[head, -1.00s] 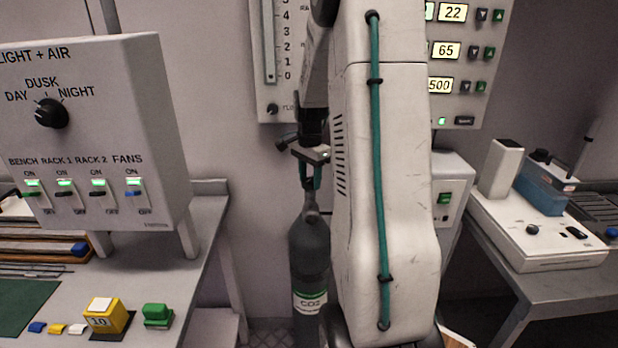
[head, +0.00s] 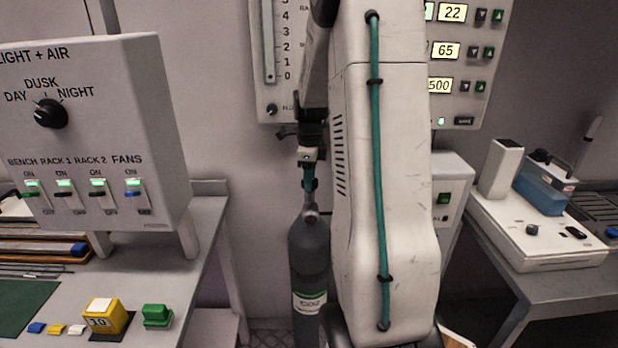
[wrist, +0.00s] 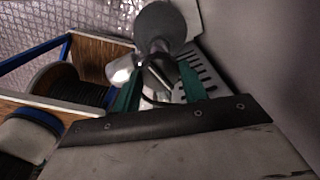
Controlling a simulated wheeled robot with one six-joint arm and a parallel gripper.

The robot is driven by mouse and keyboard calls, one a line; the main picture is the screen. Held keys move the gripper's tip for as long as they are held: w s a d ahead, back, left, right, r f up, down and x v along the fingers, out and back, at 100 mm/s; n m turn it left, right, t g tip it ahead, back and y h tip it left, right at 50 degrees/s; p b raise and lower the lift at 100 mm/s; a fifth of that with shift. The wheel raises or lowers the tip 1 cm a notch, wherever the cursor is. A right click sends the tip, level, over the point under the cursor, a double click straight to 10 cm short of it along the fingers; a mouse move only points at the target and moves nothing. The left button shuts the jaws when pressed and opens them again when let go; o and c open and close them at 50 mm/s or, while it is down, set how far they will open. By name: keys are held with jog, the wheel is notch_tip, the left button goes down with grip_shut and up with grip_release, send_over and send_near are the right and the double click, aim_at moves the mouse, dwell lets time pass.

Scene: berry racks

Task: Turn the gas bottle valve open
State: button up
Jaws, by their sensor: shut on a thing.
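The gas bottle (head: 309,262) is a dark grey upright cylinder with a CO2 label, standing on the floor left of my arm in the head view. It also shows at the top of the wrist view (wrist: 160,25). The metal valve (head: 311,213) sits on its neck. My gripper (head: 309,186) points down over the bottle's top, its teal fingers shut on the valve. In the wrist view the fingers (wrist: 160,84) stand either side of the valve's top. The gripped part is mostly hidden, so I cannot tell how far the valve is turned.
A light and air control box (head: 110,130) stands over the bench at left. A gauge panel (head: 272,70) is on the wall just behind my gripper. A right-hand table (head: 560,285) carries a white device. The wrist view shows a wooden crate (wrist: 92,58) holding spools near the bottle.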

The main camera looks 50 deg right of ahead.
jog(key=shift+m, duration=1.1)
jog(key=o, duration=1)
jog(key=shift+c, duration=0.2)
jog(key=shift+r, duration=0.1)
notch_tip(320, 180, up, 8)
jog(key=shift+f, duration=0.2)
